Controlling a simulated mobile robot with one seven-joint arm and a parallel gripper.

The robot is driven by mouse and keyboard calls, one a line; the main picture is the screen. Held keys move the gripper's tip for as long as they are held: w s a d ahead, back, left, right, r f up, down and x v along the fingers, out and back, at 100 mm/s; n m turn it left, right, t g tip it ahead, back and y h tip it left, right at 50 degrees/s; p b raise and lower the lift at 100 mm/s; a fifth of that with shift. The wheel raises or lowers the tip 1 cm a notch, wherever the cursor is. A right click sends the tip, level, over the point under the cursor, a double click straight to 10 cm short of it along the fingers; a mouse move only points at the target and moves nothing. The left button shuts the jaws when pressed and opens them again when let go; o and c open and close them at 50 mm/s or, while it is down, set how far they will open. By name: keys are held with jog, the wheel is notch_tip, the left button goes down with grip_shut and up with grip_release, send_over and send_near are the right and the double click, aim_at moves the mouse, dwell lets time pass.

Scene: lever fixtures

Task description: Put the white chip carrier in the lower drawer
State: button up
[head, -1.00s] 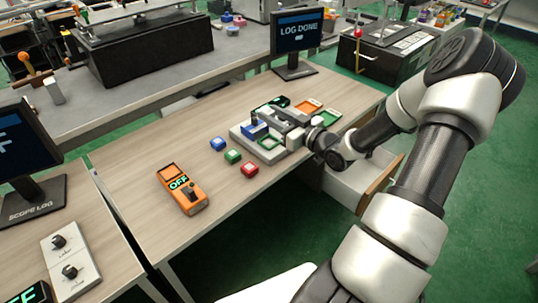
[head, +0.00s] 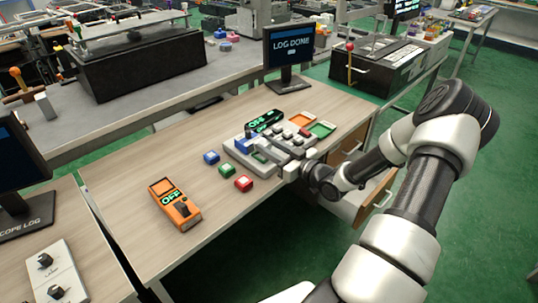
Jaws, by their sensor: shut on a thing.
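My gripper (head: 284,168) is at the right front edge of the grey lever fixture (head: 238,153) on the wooden bench. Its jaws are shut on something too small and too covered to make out. I cannot pick out the white chip carrier for sure; a green-edged square (head: 258,157) shows on the fixture just left of my gripper. The lower drawer (head: 375,201) stands open under the bench's right end, with a wooden front and pale inside. My arm hides part of it. The upper drawer (head: 347,143) shows above, partly covered by my arm.
Blue (head: 211,157), green (head: 226,170) and red (head: 243,184) blocks lie left of the fixture. An orange meter (head: 175,204) reads OFF. Orange and green trays (head: 322,129) lie behind. A monitor (head: 289,48) reads LOG DONE.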

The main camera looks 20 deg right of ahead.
jog(key=shift+f, duration=1.45)
jog(key=o, duration=1.1)
